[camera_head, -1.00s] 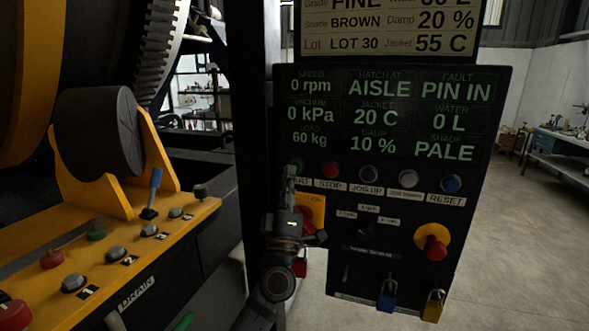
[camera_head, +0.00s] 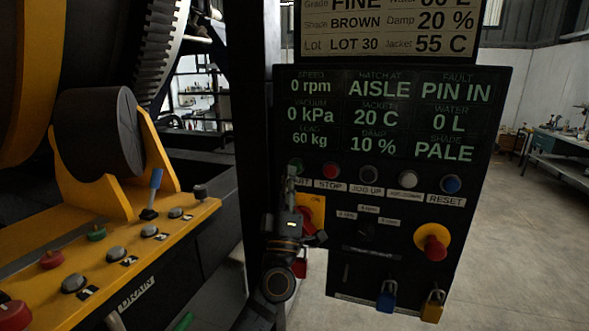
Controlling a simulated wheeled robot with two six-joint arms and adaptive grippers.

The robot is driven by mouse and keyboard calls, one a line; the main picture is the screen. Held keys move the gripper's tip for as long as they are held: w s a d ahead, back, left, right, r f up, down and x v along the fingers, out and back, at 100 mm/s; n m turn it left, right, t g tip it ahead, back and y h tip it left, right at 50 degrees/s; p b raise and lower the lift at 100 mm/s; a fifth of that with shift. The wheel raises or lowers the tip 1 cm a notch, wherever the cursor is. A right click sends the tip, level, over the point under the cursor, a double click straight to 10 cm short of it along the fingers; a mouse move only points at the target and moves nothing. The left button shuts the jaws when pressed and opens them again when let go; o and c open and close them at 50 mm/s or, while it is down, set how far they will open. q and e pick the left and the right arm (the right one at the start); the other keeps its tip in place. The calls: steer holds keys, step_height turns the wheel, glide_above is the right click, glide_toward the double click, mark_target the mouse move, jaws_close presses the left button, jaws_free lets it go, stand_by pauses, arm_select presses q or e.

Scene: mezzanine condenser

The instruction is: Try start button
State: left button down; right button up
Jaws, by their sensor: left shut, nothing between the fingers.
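The start button (camera_head: 296,163) is a dark green button at the left end of the button row on the black control panel (camera_head: 340,278). Its label is partly covered by my left gripper (camera_head: 291,172). That gripper is shut and empty, with its tip pointing up at the start button. I cannot tell whether the tip touches the button. The panel display (camera_head: 390,115) reads 0 rpm, hatch at AISLE, fault PIN IN and shade PALE. My right gripper is not in view.
Beside the start button are the red stop button (camera_head: 331,170), two jog buttons and the blue reset button (camera_head: 451,183). A red emergency knob (camera_head: 435,247) and blue (camera_head: 387,297) and yellow (camera_head: 433,306) padlocks sit lower. A yellow console (camera_head: 190,226) with a blue-handled lever stands left.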

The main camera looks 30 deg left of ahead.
arm_select(q)
steer(key=shift+w, duration=0.15)
steer(key=shift+w+a, duration=0.1)
steer(key=shift+w, duration=0.2)
steer(key=shift+w+a, duration=0.1)
steer(key=shift+w, duration=0.3)
stand_by(0.8)
steer(key=shift+s, duration=0.1)
steer(key=shift+s+d+p, duration=0.2)
steer(key=shift+s+p, duration=0.35)
steer(key=shift+s, duration=0.2)
steer(key=shift+s, duration=0.1)
steer(key=s, duration=0.2)
steer(key=s+d+p, duration=0.1)
steer(key=s, duration=0.1)
steer(key=shift+s+d+p, duration=0.1)
steer(key=shift+s+p, duration=0.2)
